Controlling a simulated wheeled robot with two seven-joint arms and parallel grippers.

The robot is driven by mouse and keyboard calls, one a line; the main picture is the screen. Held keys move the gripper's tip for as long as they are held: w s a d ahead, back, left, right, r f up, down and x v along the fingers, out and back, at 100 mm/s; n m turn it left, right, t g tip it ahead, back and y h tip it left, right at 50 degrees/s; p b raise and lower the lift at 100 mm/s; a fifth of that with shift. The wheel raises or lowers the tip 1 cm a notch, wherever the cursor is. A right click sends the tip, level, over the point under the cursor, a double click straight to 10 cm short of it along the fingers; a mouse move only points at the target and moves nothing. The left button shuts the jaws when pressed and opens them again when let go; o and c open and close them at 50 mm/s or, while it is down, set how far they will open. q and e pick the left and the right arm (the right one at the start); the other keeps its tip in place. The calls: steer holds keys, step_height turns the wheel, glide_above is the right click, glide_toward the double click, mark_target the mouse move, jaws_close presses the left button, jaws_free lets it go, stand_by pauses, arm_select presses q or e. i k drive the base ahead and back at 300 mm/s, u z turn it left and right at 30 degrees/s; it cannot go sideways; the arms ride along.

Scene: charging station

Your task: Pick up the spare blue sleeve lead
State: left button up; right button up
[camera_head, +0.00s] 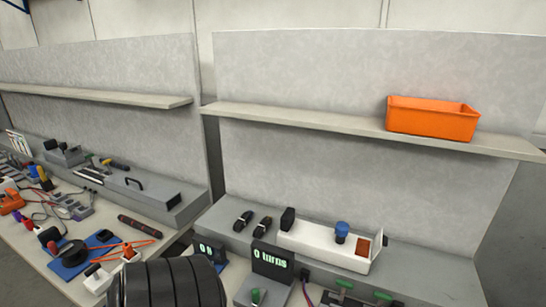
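I cannot clearly pick out a lead with a blue sleeve. Two small dark bundles, which look like coiled leads, lie on the grey ledge of the right bench: one on the left (243,220) and one on the right (262,227). Any sleeve colour on them is too small to tell. A blue round-topped part (341,230) stands on a white tray (310,244) to their right. More cables lie on the left bench, too small to sort by sleeve. Neither of my grippers is in view.
A large black ribbed cylinder fills the bottom left foreground and hides part of the benches. An orange bin (432,117) sits on the right shelf (300,118). A display reading "0 turns" (271,262) stands at the front. The left bench (20,235) is crowded with tools and cables.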

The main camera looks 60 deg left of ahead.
mark_target(241, 222)
steer(key=z, duration=0.2)
steer(key=k, duration=1)
steer(key=u, duration=0.75)
